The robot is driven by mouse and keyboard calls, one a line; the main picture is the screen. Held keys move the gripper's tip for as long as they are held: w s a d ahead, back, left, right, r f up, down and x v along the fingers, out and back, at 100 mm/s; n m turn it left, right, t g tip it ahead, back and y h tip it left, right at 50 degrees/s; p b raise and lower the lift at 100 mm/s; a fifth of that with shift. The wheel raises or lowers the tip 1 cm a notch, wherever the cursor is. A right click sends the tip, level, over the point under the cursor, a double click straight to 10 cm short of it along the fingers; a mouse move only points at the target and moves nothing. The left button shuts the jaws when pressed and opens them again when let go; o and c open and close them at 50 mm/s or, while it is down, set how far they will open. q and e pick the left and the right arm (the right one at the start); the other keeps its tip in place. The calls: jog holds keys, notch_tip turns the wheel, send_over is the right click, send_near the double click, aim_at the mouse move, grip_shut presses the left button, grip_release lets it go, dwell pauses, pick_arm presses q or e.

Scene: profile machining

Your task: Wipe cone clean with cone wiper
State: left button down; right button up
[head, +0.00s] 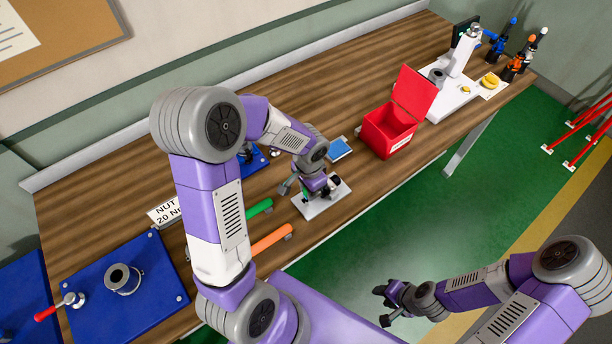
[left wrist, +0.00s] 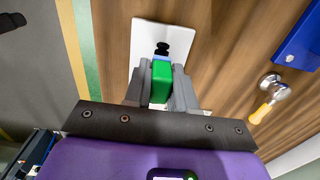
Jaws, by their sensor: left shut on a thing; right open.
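My left gripper (head: 318,192) is over the white plate (head: 338,204) near the table's front edge. In the left wrist view, the left gripper (left wrist: 162,72) is shut on a green block (left wrist: 161,84), apparently the cone wiper's grip. A blue part and a black knobbed end (left wrist: 162,49) show beyond the block, over the white plate (left wrist: 150,32); I cannot tell whether they touch it. My right gripper (head: 381,305) is open and empty, off the table over the floor. I cannot tell for sure which thing is the cone.
A red open box (head: 388,132) stands right of the plate, with a blue pad (head: 340,148) nearby. Green (head: 260,207) and orange (head: 272,238) handles lie left of the plate. A blue tray (head: 90,285) holds a grey hollow cylinder (head: 122,279). A white machine (head: 458,55) stands far right.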

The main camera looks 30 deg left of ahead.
pick_arm(q)
jog(key=shift+s+a+r+p, duration=0.1)
jog(key=shift+s+r+p, duration=0.35)
jog(key=shift+r, duration=0.4)
jog(key=shift+w+r+p, duration=0.5)
jog(key=shift+r+p, duration=0.1)
jog(key=shift+r, duration=0.15)
jog(key=shift+w+r, duration=0.15)
jog(key=shift+r, duration=0.15)
jog(key=r+p, duration=0.2)
jog(key=shift+s+r, duration=0.3)
jog(key=shift+s, duration=0.05)
jog(key=shift+w+r+p, duration=0.15)
jog(key=shift+r+p, duration=0.55)
jog(key=shift+p, duration=0.05)
pick_arm(e)
notch_tip(320, 180, up, 6)
jog(key=shift+a+f, duration=0.1)
jog(key=shift+a, duration=0.05)
